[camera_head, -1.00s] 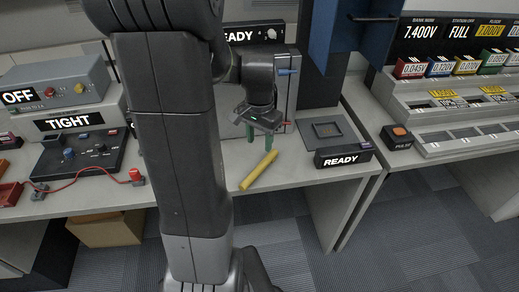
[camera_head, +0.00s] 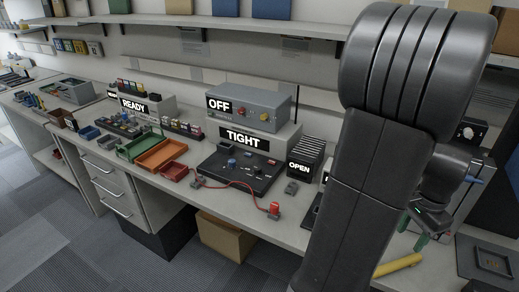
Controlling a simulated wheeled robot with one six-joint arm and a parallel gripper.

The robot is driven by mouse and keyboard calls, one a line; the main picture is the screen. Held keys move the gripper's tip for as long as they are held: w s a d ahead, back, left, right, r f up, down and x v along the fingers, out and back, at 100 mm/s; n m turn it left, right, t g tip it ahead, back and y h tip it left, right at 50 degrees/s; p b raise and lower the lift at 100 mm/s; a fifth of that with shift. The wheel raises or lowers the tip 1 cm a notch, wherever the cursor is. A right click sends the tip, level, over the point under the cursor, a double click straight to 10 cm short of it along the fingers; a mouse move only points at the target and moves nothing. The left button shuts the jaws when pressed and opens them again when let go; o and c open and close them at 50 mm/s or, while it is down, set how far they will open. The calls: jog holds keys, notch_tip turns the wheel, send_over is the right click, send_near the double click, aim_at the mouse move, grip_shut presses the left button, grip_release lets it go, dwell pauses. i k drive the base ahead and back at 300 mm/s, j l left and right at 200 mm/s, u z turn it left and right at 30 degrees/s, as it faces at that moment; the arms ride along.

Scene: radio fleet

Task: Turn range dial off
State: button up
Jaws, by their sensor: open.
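No dial that I can read as marked "range" shows. A pale round knob (camera_head: 467,132) is on the front of a unit at the right, partly hidden by my arm. A dark control panel (camera_head: 238,170) with several small knobs lies mid-bench. Behind it stands a grey box (camera_head: 248,106) with an OFF display, a red knob and a yellow knob. My gripper (camera_head: 433,240) is at the lower right, beyond my arm, with green fingertips pointing down. It is open and looks empty, above the bench near a yellow bar (camera_head: 398,265).
A TIGHT display (camera_head: 247,139) and an OPEN display (camera_head: 299,168) stand near the panel. A red lead (camera_head: 240,184) crosses the bench front. Green and orange trays (camera_head: 162,153) lie to the left. A dark square pad (camera_head: 490,262) is right of the gripper.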

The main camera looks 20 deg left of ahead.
aim_at(257, 170)
jog(key=j+u, duration=0.4)
jog(key=i+j+u, duration=0.15)
jog(key=u, duration=0.25)
jog(key=i+j+u, duration=0.15)
jog(key=j+u, duration=0.25)
jog(key=l, duration=0.1)
